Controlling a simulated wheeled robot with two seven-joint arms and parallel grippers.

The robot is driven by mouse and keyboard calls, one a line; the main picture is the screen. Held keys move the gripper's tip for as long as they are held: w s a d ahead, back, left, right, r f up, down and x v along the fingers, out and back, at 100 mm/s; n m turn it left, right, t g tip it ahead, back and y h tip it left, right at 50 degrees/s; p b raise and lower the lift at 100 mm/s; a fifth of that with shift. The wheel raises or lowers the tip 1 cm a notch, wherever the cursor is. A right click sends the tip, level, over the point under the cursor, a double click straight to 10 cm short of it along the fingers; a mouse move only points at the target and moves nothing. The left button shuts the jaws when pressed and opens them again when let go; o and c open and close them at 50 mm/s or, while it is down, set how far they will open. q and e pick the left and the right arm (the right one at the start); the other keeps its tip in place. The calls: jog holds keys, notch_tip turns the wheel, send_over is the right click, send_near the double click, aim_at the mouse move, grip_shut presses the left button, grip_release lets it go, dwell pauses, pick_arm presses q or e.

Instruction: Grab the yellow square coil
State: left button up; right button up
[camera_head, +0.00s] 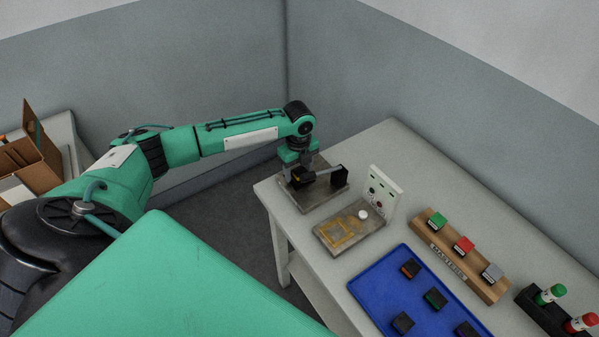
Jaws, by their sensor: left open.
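A flat yellow square outline (339,238), which looks like the square coil, lies on a grey-brown plate (372,238) near the table's left edge. My left gripper (321,178) is at the far left corner of the table, low over another grey plate (318,198). Its jaws are apart. A small yellow patch (297,179) shows beside its left finger; I cannot tell whether it is part of the gripper or a thing under it. The gripper is apart from the yellow outline, behind it and to its left. My right gripper is not in view.
A white panel (384,187) with knobs stands upright behind the plate with a white round knob (363,214). A blue tray (379,291) holds several small dark blocks. A wooden rack (480,282) carries green, red and grey blocks. A black holder (540,312) is at right.

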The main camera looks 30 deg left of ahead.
pick_arm(q)
jog(key=c, duration=1.1)
jog(key=shift+c, duration=0.2)
